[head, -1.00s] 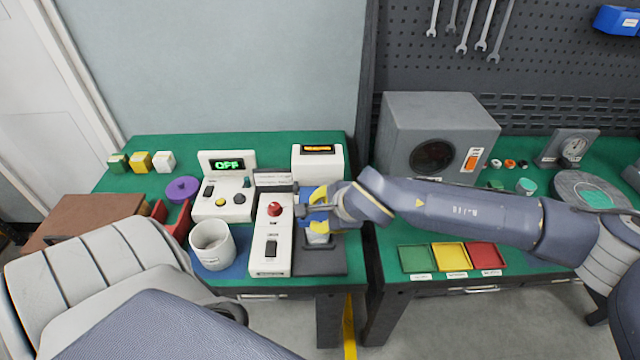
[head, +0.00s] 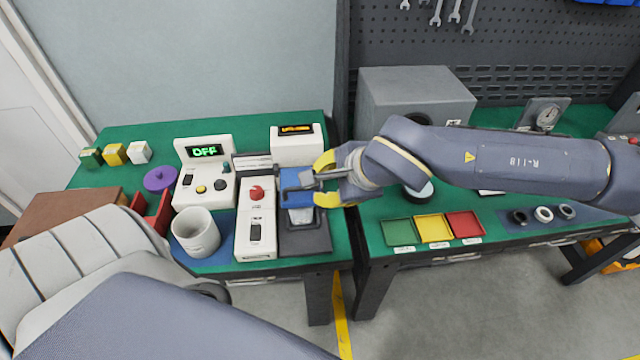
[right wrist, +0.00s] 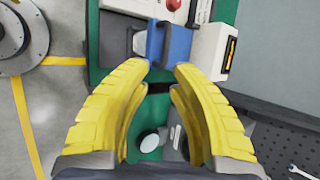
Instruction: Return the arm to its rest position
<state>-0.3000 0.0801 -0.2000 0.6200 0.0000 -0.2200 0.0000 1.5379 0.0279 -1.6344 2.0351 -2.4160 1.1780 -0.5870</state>
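My right arm (head: 530,160) reaches in from the right across the bench. Its gripper (head: 318,180) is beside the blue part (head: 290,179) of a dark test stand (head: 305,240). My left arm (head: 170,320) fills the lower left of the head view. Its gripper is not in view.
A white control box with a red knob (head: 257,192), a white mug (head: 196,234) and a console reading OFF (head: 205,151) stand left of the stand. Green, yellow and red trays (head: 434,228) and several rings (head: 544,213) lie at right. A grey box (head: 415,92) stands behind my right arm.

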